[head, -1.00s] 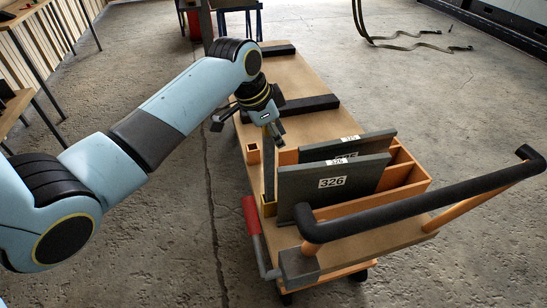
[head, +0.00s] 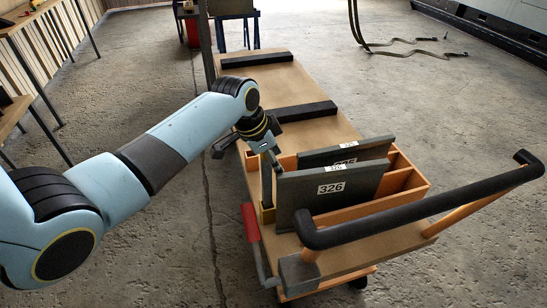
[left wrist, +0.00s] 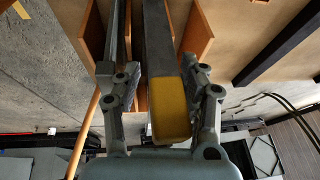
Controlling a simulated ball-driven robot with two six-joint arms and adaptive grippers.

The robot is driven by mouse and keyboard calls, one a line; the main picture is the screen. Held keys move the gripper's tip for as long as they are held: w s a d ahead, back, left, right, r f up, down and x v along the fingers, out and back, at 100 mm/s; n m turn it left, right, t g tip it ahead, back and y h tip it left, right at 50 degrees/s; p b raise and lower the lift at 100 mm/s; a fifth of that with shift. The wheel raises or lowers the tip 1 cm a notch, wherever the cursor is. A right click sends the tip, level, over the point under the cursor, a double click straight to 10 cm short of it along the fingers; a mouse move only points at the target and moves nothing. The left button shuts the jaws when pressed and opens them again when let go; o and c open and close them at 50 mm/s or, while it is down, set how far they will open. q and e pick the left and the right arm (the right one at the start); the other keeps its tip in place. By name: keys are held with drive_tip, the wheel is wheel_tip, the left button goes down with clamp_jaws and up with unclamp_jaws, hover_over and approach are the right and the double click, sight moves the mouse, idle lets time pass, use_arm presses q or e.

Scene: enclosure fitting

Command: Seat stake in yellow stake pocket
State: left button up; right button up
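The stake (head: 266,184) is a dark grey upright bar near the trolley's left edge. Its lower end meets the yellow stake pocket (head: 267,216), and it looks upright; the depth inside the pocket is hidden. My left gripper (head: 249,157) is around the upper stake. In the left wrist view, the grey stake (left wrist: 160,35) with its yellow end (left wrist: 170,110) lies between the fingers of my left gripper (left wrist: 160,76). The fingers are spread, with a gap on the left side and the right finger very close to the stake. My right gripper is out of view.
Grey panels, the front one marked 326 (head: 330,189), stand in an orange divided box (head: 405,180) right beside the stake. The trolley's black handle (head: 420,208) and a red-gripped lever (head: 250,222) are in front.

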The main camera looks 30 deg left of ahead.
use_arm(q)
drive_tip(key=shift+r, duration=0.15)
drive_tip(key=p+v, duration=0.1)
drive_tip(key=v, duration=1.1)
drive_tip(key=shift+s, duration=0.1)
